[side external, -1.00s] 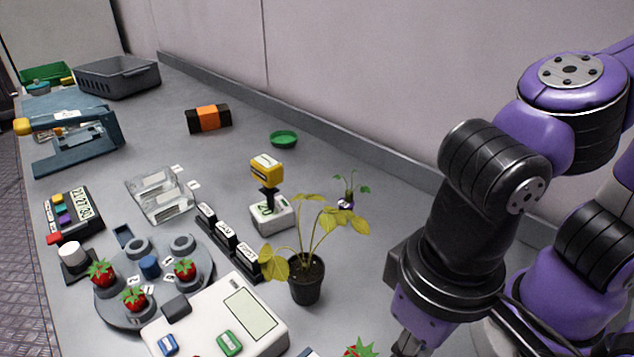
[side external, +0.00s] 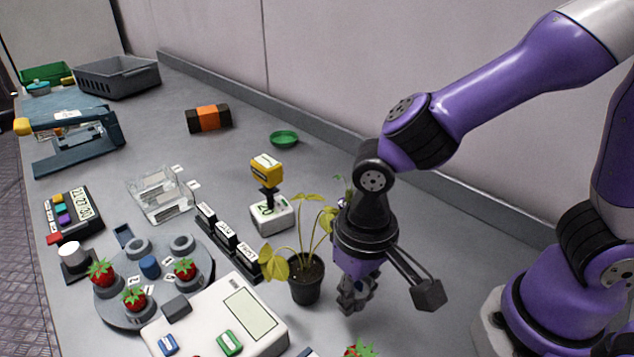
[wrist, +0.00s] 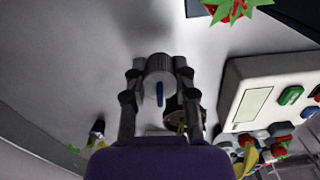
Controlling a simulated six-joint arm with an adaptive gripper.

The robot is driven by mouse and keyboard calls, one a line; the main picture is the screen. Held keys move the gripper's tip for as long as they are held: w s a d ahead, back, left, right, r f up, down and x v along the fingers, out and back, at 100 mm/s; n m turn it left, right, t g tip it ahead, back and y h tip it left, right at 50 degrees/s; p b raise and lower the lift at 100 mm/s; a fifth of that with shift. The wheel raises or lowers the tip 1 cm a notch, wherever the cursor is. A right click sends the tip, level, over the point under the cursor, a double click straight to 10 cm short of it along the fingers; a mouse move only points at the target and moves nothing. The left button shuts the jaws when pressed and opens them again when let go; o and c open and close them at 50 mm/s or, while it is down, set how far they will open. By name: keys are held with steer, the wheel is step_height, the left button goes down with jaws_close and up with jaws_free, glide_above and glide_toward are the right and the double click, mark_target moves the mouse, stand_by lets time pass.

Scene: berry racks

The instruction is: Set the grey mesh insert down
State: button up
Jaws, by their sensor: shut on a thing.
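My gripper (side external: 350,300) points down at the right of the potted plant, close to the table. In the wrist view its two fingers (wrist: 158,84) are closed on a grey, ridged, round piece with a blue tab, which I take to be the grey mesh insert (wrist: 160,66). In the side view the insert is mostly hidden by the fingers. I cannot tell whether its underside touches the table.
The potted plant (side external: 305,284) stands just left of my gripper. A white device with a display (side external: 262,318) lies left of it, and a strawberry (side external: 361,349) shows at the front edge. The grey table (side external: 440,250) is bare to the right.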

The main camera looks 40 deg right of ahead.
mark_target(355, 308)
steer(key=shift+f, duration=1.8)
steer(key=shift+f, duration=0.2)
steer(key=o, duration=0.7)
step_height(355, 308, up, 10)
steer(key=shift+w+a, duration=0.15)
steer(key=d+r, duration=0.1)
steer(key=d, duration=0.1)
steer(key=w+d+r+t, duration=0.1)
steer(key=d, duration=0.1)
steer(key=d+r+t, duration=0.1)
steer(key=d+r, duration=0.1)
steer(key=shift+w+d+y, duration=0.1)
steer(key=shift+w+y, duration=0.05)
steer(key=shift+y, duration=0.25)
steer(key=shift+o, duration=0.4)
steer(key=s+d+r+n+t, duration=0.1)
steer(key=d+r+t, duration=0.2)
steer(key=d, duration=0.4)
steer(key=shift+d+t+h, duration=0.3)
steer(key=shift+h, duration=0.1)
